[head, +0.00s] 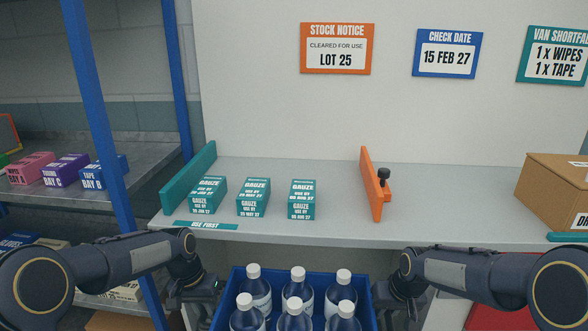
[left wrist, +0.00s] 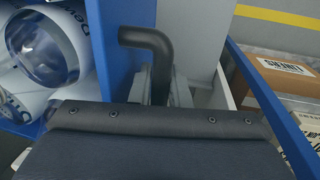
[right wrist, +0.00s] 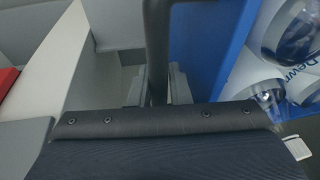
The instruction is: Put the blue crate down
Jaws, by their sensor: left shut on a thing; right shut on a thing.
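The blue crate (head: 236,284) is at the bottom centre of the head view, in front of the shelf, with several white-capped bottles (head: 297,283) standing in it. Its blue wall also shows in the left wrist view (left wrist: 110,45) and in the right wrist view (right wrist: 205,50). My left gripper (head: 212,287) is at the crate's left side, shut on a dark bent handle (left wrist: 150,45). My right gripper (head: 385,292) is at the right side, shut on a dark handle (right wrist: 157,50). The crate's underside and what is beneath it are hidden.
A grey shelf (head: 330,228) stands behind the crate, holding several teal gauze boxes (head: 253,197), an orange divider (head: 371,185) and a cardboard box (head: 553,190). A blue post (head: 100,110) and a side shelf with small boxes are at left. A red thing (head: 497,317) is at lower right.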

